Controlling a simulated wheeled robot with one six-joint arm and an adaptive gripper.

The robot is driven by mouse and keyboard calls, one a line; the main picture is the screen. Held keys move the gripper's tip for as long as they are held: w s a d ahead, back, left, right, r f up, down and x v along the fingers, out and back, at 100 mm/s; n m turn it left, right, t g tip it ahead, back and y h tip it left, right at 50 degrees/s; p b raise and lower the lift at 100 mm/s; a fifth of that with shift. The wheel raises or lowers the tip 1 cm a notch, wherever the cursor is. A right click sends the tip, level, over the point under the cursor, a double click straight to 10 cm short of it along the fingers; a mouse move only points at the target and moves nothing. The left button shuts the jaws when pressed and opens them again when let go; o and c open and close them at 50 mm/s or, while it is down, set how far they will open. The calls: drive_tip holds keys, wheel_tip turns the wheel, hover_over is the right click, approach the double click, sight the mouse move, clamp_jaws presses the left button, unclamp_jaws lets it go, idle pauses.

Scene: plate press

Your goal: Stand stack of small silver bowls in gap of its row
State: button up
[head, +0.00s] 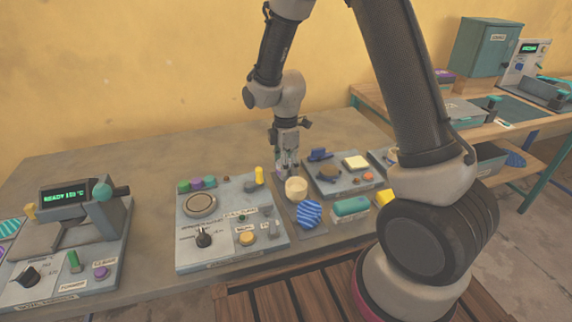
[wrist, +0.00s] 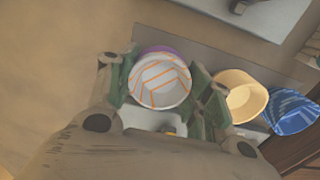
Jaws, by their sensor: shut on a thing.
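A small silvery-white stack of bowls (wrist: 160,83) with orange lines sits between the fingers of my gripper (wrist: 166,78) in the wrist view, with a purple edge showing behind it. My gripper (head: 287,172) is shut on this stack at the far end of a grey strip (head: 316,232). In the head view the stack is mostly hidden by the fingers. A cream stack (head: 296,190) and a blue striped stack (head: 309,214) stand in a row on the strip. They also show right of my gripper in the wrist view, cream (wrist: 240,97) then blue (wrist: 290,112). I cannot tell whether the held stack touches the strip.
A control panel (head: 215,255) with knobs and buttons stands left of the strip. Another panel (head: 335,187) stands right of it. A green block (head: 351,208) lies beside the blue stack. The table behind is bare.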

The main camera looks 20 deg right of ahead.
drive_tip(key=o, duration=1.1)
wheel_tip(320, 180, up, 11)
drive_tip(key=s+d+r+m+t, duration=0.2)
drive_tip(key=s+d+r+m, duration=0.55)
drive_tip(key=r, duration=0.35)
drive_tip(key=s+d+r+m, duration=0.1)
drive_tip(key=s+d+m, duration=0.1)
drive_tip(key=s, duration=0.3)
drive_tip(key=s+d+r+m+t, duration=0.1)
drive_tip(key=s+d+r+m, duration=0.1)
drive_tip(key=s+m, duration=0.3)
drive_tip(key=s+d+r+m+t, duration=0.1)
drive_tip(key=s+d+m, duration=0.2)
drive_tip(key=s, duration=0.3)
drive_tip(key=shift+s+d+r+m, duration=0.2)
drive_tip(key=shift+s+r+m, duration=0.05)
